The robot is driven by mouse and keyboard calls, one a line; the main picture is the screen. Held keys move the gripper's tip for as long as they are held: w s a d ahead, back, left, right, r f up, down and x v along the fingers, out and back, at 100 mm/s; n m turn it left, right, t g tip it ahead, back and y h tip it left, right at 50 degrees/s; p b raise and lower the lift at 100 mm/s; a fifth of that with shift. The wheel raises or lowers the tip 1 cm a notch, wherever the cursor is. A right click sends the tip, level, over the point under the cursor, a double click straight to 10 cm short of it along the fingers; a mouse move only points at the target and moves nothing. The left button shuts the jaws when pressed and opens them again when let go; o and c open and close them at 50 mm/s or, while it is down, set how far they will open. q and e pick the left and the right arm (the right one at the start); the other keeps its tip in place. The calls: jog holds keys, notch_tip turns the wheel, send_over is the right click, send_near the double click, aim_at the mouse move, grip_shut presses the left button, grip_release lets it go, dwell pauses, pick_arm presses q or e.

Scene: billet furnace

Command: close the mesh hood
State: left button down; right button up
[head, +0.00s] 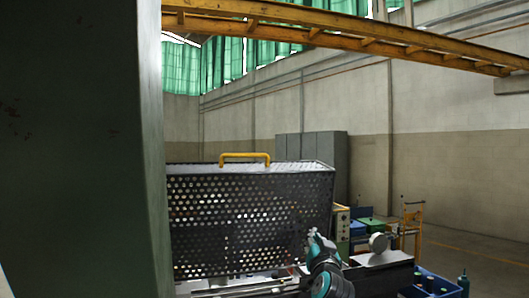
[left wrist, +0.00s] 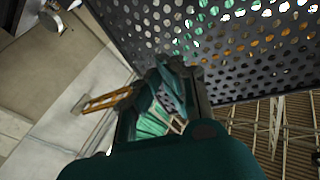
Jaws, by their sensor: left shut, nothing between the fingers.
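The mesh hood (head: 250,222) is a dark perforated metal cover with a flat top and a yellow handle (head: 245,156) on it. It stands in the middle of the head view. I cannot tell how far its lower edge is from the bed below. My left gripper (head: 312,236) is at the hood's lower right corner, shut and empty. In the left wrist view the left gripper (left wrist: 168,82) points up beside the perforated panel of the hood (left wrist: 235,35). I cannot tell whether it touches the panel. My right gripper is not in view.
A large dark green upright surface (head: 80,150) blocks the left of the head view. A blue bin (head: 432,285) with bottles stands at the lower right. Grey cabinets (head: 312,147) stand behind the hood. Open floor (head: 490,258) lies to the right.

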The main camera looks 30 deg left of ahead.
pick_arm(q)
jog(key=s+a+r+n+g+y, duration=0.1)
jog(key=s+a+r+n+y, duration=0.1)
jog(key=s+r, duration=0.35)
jog(key=s+a+r+n+y, duration=0.2)
jog(key=r+n, duration=0.1)
jog(key=r, duration=0.6)
jog(key=s+a+r+n+g+y, duration=0.1)
jog(key=s+r+n+y, duration=0.2)
jog(key=r, duration=0.4)
notch_tip(320, 180, up, 2)
jog(key=m+p, duration=0.1)
jog(key=p, duration=0.8)
send_over(264, 171)
jog(key=shift+s+d+r, duration=0.15)
jog(key=shift+s+d, duration=0.05)
jog(key=shift+s, duration=0.05)
jog(key=shift+w+a+f, duration=0.15)
jog(key=shift+w+f, duration=0.05)
jog(key=shift+f, duration=0.05)
jog(key=shift+s, duration=0.1)
jog(key=shift+b, duration=0.35)
